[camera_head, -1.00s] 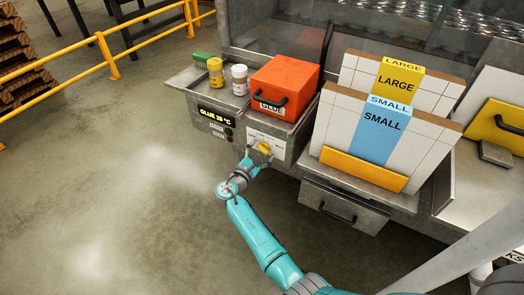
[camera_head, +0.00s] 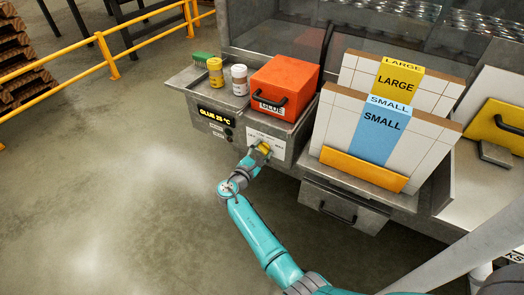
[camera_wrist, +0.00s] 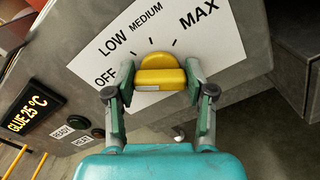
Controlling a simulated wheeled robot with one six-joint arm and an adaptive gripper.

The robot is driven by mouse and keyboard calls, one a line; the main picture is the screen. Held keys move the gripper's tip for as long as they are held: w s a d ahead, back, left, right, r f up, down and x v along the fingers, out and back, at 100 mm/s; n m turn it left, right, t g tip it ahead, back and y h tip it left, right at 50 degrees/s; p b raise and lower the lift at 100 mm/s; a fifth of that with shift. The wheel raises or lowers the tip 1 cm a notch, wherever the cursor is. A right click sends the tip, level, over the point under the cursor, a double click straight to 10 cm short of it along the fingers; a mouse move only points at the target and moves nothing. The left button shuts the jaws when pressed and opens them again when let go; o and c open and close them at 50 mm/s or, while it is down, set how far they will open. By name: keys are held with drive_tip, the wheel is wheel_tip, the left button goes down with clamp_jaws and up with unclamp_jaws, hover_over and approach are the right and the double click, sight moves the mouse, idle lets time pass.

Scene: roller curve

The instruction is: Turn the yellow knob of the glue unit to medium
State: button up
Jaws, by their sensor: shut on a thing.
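The yellow knob (camera_wrist: 160,78) sits on a white dial plate (camera_wrist: 222,56) marked OFF, LOW, MEDIUM and MAX on the front of the glue unit. My gripper (camera_wrist: 159,84) is shut on the knob, one finger at each end of its bar. In the wrist view the bar lies nearly level, with the labels in an arc above it. I cannot tell which mark the knob points to. The head view also shows the knob (camera_head: 264,147), partly hidden by my gripper (camera_head: 261,152). The glue unit's display (camera_head: 215,114) reads GLUE 25 °C.
READY and HEAT lamps (camera_wrist: 98,133) sit left of the dial. An orange glue box (camera_head: 285,80), two small jars (camera_head: 216,74) and a green brush (camera_head: 203,57) stand on top. Tile stacks (camera_head: 370,140) marked SMALL and LARGE stand to the right. Floor at left is open.

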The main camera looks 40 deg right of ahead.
drive_tip(key=m, duration=0.3)
drive_tip(key=shift+m, duration=0.4)
drive_tip(key=m, duration=0.3)
drive_tip(key=shift+s+f+m, duration=0.1)
drive_tip(key=shift+m, duration=0.2)
drive_tip(key=m, duration=0.4)
drive_tip(key=shift+f, duration=0.1)
drive_tip(key=shift+f+m, duration=0.1)
drive_tip(key=shift+m, duration=1.7)
drive_tip(key=o, duration=1.2)
drive_tip(key=shift+c, duration=0.2)
drive_tip(key=v, duration=1.2)
